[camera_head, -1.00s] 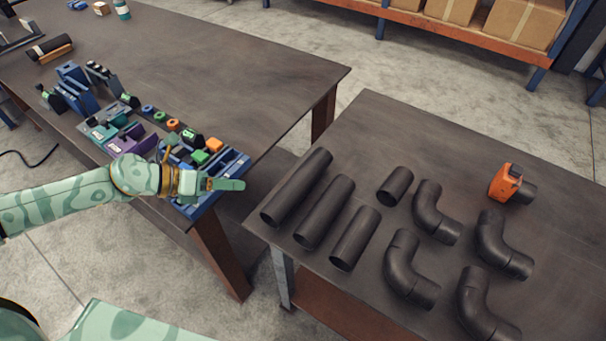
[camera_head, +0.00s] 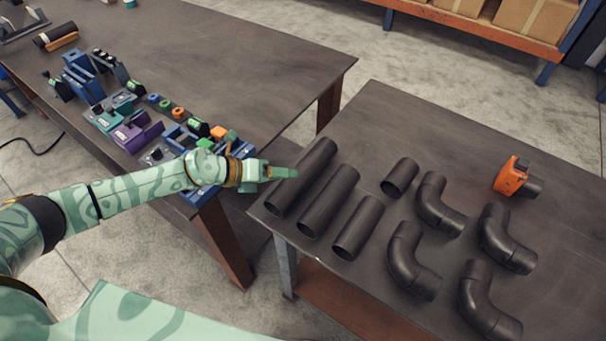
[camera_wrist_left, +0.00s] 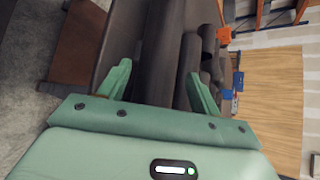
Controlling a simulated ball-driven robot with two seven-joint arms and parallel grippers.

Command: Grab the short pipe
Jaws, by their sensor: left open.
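The short pipe (camera_head: 400,177) is a stubby black tube lying on the right-hand table (camera_head: 440,120). It lies right of three longer straight pipes: the longest (camera_head: 303,178), a middle one (camera_head: 329,201) and a shorter one (camera_head: 358,228). My left gripper (camera_head: 285,173) is open and empty at that table's left edge, beside the longest pipe and well left of the short pipe. In the left wrist view its two fingers (camera_wrist_left: 158,85) stand apart, with dark pipes beyond them. I cannot single out the short pipe there. My right gripper is not in view.
Several black elbow pipes (camera_head: 412,262) lie right and in front of the short pipe. An orange tool (camera_head: 511,177) stands farther right. The left table (camera_head: 230,70) holds coloured fixtures and blocks. A gap separates the tables. The right table's back area is bare.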

